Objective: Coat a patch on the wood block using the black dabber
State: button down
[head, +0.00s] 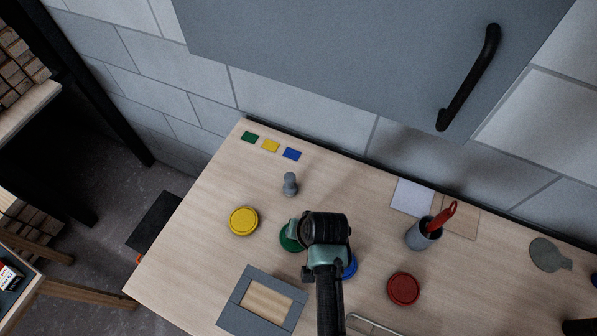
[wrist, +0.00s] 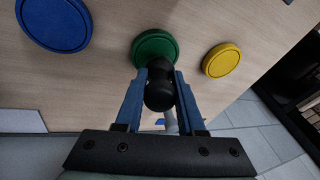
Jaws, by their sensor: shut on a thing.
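My gripper (wrist: 160,76) is shut on the black dabber (wrist: 159,96), whose round dark body shows between the blue fingers in the wrist view. The dabber is in front of the green round pad (wrist: 155,46); I cannot tell whether they touch. In the head view my arm hides the dabber and part of the green pad (head: 288,240). The wood block (head: 268,300) is a pale rectangle lying inside a grey frame (head: 236,317) near the front edge of the table. Its visible top looks bare wood.
A yellow pad (head: 243,221), a blue pad (head: 351,266) and a red pad (head: 404,288) surround the green one. A grey knobbed piece (head: 290,184) stands behind. A grey cup (head: 421,236) holds a red-handled tool (head: 442,217). A cabinet (head: 330,50) overhangs the back.

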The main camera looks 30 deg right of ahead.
jog(key=shift+r+p, duration=2.45)
jog(key=shift+r, duration=0.35)
jog(key=shift+f, duration=0.1)
